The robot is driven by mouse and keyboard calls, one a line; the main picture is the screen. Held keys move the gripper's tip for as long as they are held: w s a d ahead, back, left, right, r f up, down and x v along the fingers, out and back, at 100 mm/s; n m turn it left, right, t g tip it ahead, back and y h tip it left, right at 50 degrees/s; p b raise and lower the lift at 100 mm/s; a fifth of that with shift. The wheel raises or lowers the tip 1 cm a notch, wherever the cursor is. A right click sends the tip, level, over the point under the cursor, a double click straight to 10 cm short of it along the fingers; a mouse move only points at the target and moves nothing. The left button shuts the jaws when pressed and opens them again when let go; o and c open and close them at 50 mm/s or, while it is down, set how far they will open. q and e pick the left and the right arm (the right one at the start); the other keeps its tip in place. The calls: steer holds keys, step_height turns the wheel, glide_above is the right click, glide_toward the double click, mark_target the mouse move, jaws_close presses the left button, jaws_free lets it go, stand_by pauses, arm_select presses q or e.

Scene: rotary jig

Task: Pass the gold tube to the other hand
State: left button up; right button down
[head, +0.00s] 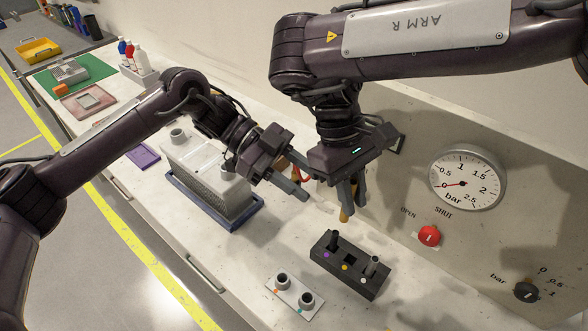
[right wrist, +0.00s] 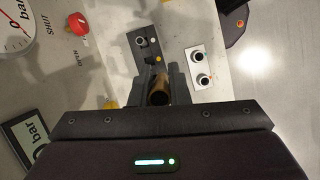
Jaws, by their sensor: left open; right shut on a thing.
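The gold tube (head: 345,214) is held between the fingers of my right gripper (head: 350,200), its lower end showing below the fingertips. In the right wrist view the gold tube (right wrist: 159,92) sits between the two fingers (right wrist: 160,82). My left gripper (head: 311,184) is open and empty, just left of the right gripper and apart from the tube. Below stands a black rack (head: 345,278) with purple, yellow and white dots. A dark tube (head: 333,241) and a grey tube (head: 373,266) stand in its end holes; the middle hole by the yellow dot is empty.
A white plate with two ring sockets (head: 288,296) lies in front of the rack. A grey box on a blue tray (head: 238,219) stands to the left. A panel with a gauge (head: 467,178), red knob (head: 429,236) and dark knob (head: 526,291) rises at right.

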mark_target(347, 220)
arm_select(q)
steer(key=x, duration=1)
steer(key=shift+d, duration=0.2)
steer(key=shift+c, duration=0.2)
jaws_close()
arm_select(e)
steer(key=c, duration=1.3)
jaws_free()
